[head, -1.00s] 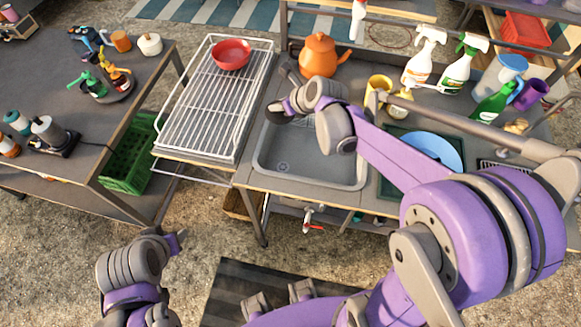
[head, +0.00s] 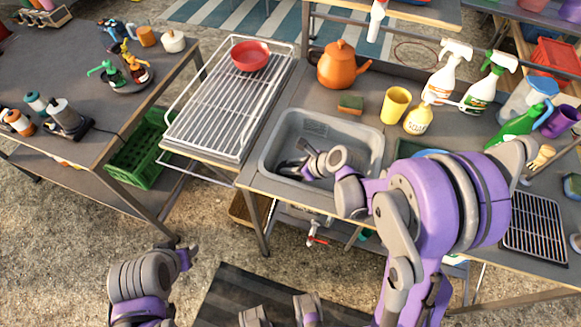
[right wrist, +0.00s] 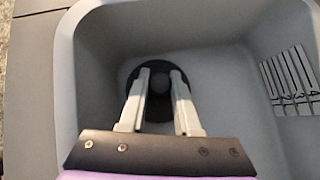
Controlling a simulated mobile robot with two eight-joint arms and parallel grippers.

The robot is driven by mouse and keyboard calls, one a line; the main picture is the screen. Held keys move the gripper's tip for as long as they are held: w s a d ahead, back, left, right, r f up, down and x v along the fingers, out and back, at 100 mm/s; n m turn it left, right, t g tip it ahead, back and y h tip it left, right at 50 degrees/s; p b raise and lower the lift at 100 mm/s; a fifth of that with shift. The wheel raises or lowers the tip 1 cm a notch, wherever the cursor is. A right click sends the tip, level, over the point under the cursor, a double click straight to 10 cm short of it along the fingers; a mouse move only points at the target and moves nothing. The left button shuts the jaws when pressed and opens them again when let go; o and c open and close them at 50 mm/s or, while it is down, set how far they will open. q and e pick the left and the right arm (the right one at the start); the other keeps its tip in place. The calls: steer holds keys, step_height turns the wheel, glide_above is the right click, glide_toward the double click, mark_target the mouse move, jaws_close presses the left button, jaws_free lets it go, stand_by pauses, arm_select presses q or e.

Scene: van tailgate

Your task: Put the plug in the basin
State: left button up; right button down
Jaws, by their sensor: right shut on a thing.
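The basin (head: 345,137) is a grey sink set in the worktop. My right gripper (head: 285,170) reaches down inside it at its left part. In the right wrist view the plug (right wrist: 160,79) is a dark round disc with a small knob, low in the basin (right wrist: 225,85). The gripper's two fingers are shut on the knob. In the head view the gripper hides the plug, and the drain hole is not visible. I cannot tell whether the plug touches the basin floor. My left gripper (head: 187,254) hangs in front of the bench, away from the basin; its fingers are unclear.
A wire rack (head: 225,110) with a red bowl (head: 250,55) stands left of the basin. Behind it are an orange kettle (head: 338,66), a sponge (head: 351,104), a yellow cup (head: 395,105) and a soap bottle (head: 418,121). Spray bottles (head: 446,75) stand farther right.

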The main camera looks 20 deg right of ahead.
steer(key=shift+f, duration=0.2)
steer(key=shift+f, duration=0.15)
steer(key=c, duration=0.6)
jaws_free()
steer(key=shift+s+r, duration=0.1)
steer(key=shift+r, duration=0.25)
steer(key=p+v, duration=0.1)
steer(key=v, duration=1)
steer(key=shift+s+d+r, duration=0.2)
steer(key=shift+r, duration=0.05)
